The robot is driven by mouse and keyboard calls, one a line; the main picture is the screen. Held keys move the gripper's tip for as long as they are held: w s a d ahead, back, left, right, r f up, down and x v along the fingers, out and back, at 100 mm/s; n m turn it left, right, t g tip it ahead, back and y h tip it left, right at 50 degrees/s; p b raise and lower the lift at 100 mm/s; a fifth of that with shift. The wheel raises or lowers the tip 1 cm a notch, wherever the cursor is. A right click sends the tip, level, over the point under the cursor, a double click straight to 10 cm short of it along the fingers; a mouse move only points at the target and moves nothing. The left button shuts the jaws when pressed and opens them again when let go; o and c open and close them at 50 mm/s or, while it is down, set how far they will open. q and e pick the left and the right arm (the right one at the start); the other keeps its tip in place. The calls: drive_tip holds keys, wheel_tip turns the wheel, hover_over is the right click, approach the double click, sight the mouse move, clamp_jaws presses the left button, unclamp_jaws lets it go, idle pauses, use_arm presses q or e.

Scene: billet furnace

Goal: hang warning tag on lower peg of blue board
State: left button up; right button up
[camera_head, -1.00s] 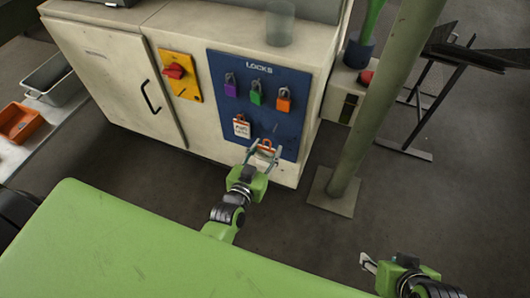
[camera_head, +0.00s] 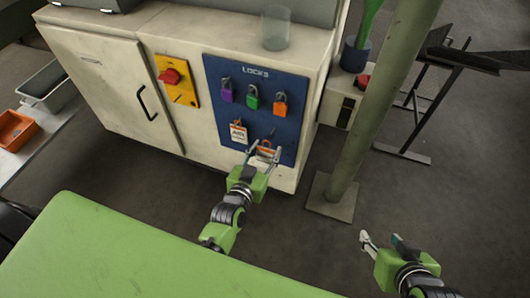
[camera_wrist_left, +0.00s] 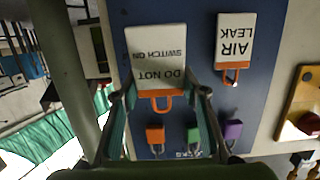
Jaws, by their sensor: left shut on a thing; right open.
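The warning tag, white with an orange loop and the words DO NOT SWITCH ON, shows in the left wrist view (camera_wrist_left: 156,57) and in the head view (camera_head: 265,151). My left gripper (camera_head: 263,155) is shut on it, its fingers (camera_wrist_left: 163,93) either side of the orange loop in the wrist view. The tag is in front of the lower right of the blue board (camera_head: 222,73); contact with the board is unclear. A small dark peg (camera_head: 272,132) shows just above the tag. My right gripper (camera_head: 382,241) is open and empty, over the floor at lower right.
An AIR LEAK tag (camera_head: 238,133) hangs on the board left of my left gripper. Purple (camera_head: 226,94), green (camera_head: 252,101) and orange (camera_head: 280,107) padlocks hang above. A red switch (camera_head: 170,76) is further left. A green post (camera_head: 364,130) stands right of the cabinet.

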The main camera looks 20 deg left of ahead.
sight(275, 135)
use_arm(q)
drive_tip(key=shift+w+f+b, duration=0.1)
drive_tip(key=shift+w+b, duration=0.3)
drive_tip(key=shift+w, duration=0.25)
drive_tip(key=shift+w+b, duration=0.4)
drive_tip(key=shift+w, duration=0.2)
drive_tip(key=shift+w+f+b, duration=0.1)
drive_tip(key=shift+w+b, duration=0.25)
drive_tip(key=shift+w, duration=0.1)
drive_tip(key=shift+w+b, duration=0.3)
drive_tip(key=shift+b, duration=0.05)
drive_tip(key=shift+w+d+f, duration=0.1)
drive_tip(key=shift+w+f, duration=0.2)
drive_tip(key=shift+w, duration=0.3)
use_arm(e)
drive_tip(key=w+a+r+t+y, duration=0.2)
drive_tip(key=w+a+r+t, duration=0.2)
drive_tip(key=w+r+t, duration=0.3)
drive_tip(key=shift+w+r, duration=1.1)
drive_tip(key=shift+r, duration=1.35)
